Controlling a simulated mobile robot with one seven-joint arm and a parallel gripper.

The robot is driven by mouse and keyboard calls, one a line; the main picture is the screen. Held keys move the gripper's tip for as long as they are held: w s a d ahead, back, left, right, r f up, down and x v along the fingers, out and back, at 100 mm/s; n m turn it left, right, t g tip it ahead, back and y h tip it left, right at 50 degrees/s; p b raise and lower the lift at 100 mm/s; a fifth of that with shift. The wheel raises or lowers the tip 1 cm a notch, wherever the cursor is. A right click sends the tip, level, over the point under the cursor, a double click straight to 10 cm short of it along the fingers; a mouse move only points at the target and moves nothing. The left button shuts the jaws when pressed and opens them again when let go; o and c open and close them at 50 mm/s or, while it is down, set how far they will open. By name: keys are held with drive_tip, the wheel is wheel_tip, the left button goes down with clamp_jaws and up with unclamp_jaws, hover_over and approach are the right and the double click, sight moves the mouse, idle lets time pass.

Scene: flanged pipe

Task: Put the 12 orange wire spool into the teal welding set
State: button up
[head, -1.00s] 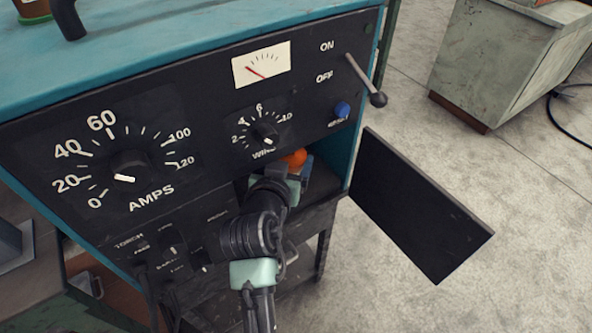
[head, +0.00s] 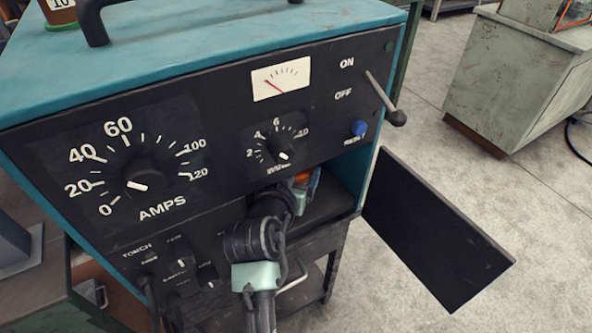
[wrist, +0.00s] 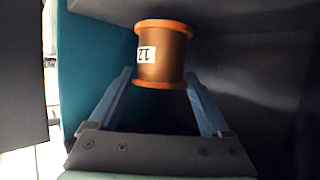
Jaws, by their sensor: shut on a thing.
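The teal welding set (head: 250,35) fills the head view, with a black front panel of dials and an open compartment at its lower right. The orange wire spool (wrist: 163,58), labelled 12, is held between the fingers of my gripper (wrist: 160,78) in the wrist view. The label appears upside down there. In the head view my gripper (head: 307,186) reaches into the compartment, and only a bit of the spool (head: 301,177) shows under the panel edge. My arm hides part of the opening. I cannot tell whether the spool touches the compartment floor.
The compartment's black door (head: 435,232) hangs open to the right. A lever (head: 385,98) sticks out at the panel's upper right. A black handle (head: 95,20) and a numbered spool (head: 58,12) are on top. A grey-green cabinet (head: 520,75) stands behind, with bare floor between.

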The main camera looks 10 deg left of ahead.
drive_tip(key=shift+f+b, duration=0.75)
drive_tip(key=shift+f, duration=0.1)
